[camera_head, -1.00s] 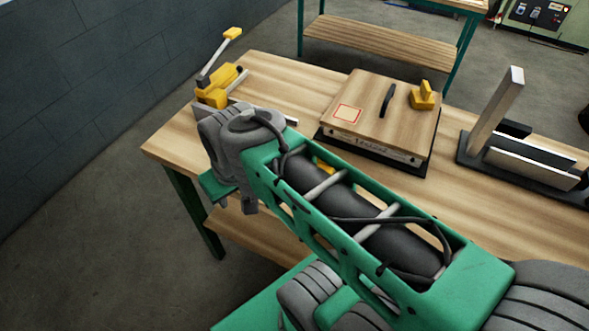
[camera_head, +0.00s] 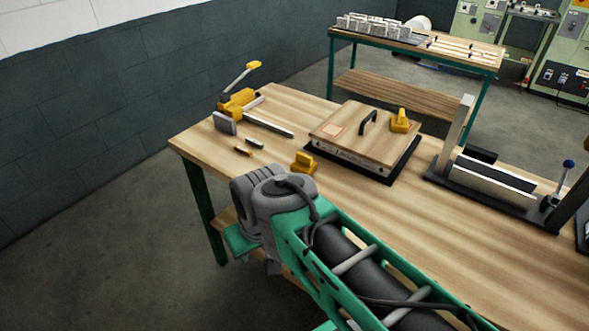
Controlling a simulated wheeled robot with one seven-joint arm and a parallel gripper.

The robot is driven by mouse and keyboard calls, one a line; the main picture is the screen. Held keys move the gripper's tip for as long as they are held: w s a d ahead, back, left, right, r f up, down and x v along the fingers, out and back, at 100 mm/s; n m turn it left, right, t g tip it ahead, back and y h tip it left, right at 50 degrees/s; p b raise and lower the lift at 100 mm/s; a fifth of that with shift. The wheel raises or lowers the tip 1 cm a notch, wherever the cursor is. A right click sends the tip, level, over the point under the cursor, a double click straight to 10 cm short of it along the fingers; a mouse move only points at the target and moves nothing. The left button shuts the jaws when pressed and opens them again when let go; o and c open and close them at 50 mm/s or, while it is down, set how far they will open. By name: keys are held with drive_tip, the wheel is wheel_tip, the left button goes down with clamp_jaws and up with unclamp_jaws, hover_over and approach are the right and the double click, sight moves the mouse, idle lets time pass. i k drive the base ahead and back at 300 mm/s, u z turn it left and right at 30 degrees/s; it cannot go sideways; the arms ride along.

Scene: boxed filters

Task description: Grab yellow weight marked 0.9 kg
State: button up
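Two yellow weights show in the head view. One yellow weight (camera_head: 304,162) stands on the workbench, in front of the wooden box and just beyond my arm's grey joint. The other yellow weight (camera_head: 400,120) sits on top of the flat wooden box (camera_head: 345,155), near its right edge. Both have a raised grip on a block-like base. No marking is readable on either, so I cannot tell which is 0.9 kg. My green and grey arm crosses the lower middle of the view. My gripper's fingers do not show.
A yellow clamp-like tool (camera_head: 238,103) with a raised lever is at the bench's far left end. Small loose tools (camera_head: 254,143) lie before it. A dark metal fixture (camera_head: 490,185) stands right of the box. The front right bench top (camera_head: 430,225) is clear.

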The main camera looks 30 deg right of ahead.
sight(304, 164)
drive_tip(key=u, duration=0.85)
drive_tip(key=i, duration=1.05)
drive_tip(key=z, duration=2.55)
drive_tip(key=i, duration=0.5)
drive_tip(key=k, duration=0.45)
drive_tip(key=z, duration=0.3)
drive_tip(key=i, duration=0.4)
drive_tip(key=u, duration=2.45)
